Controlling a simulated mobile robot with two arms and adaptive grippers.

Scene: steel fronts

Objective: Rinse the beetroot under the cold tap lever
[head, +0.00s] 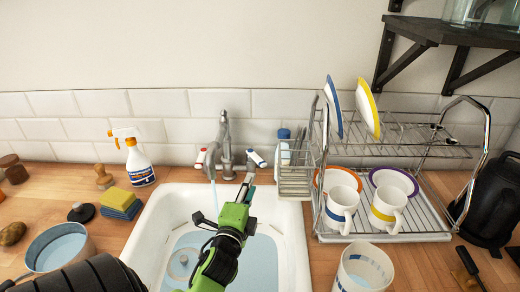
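The steel tap (226,147) stands behind the white sink (297,250), with a pale stream of water (214,194) falling from its spout. A lever with a blue mark, the cold tap lever (257,158), is right of the spout; a red-marked lever (200,158) is on the left. My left gripper (247,182), green and black, reaches over the sink, its tips just in front of and below the blue-marked lever. Whether they touch it, or how far apart they are, is unclear. I cannot make out a beetroot. My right gripper is out of view.
Pale blue water and a round drain fitting (180,263) show in the sink. A dish rack (440,225) with plates and mugs stands right, a white container (364,269) before it. A pot (60,247), sponges (121,203) and spray bottle (138,163) are left.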

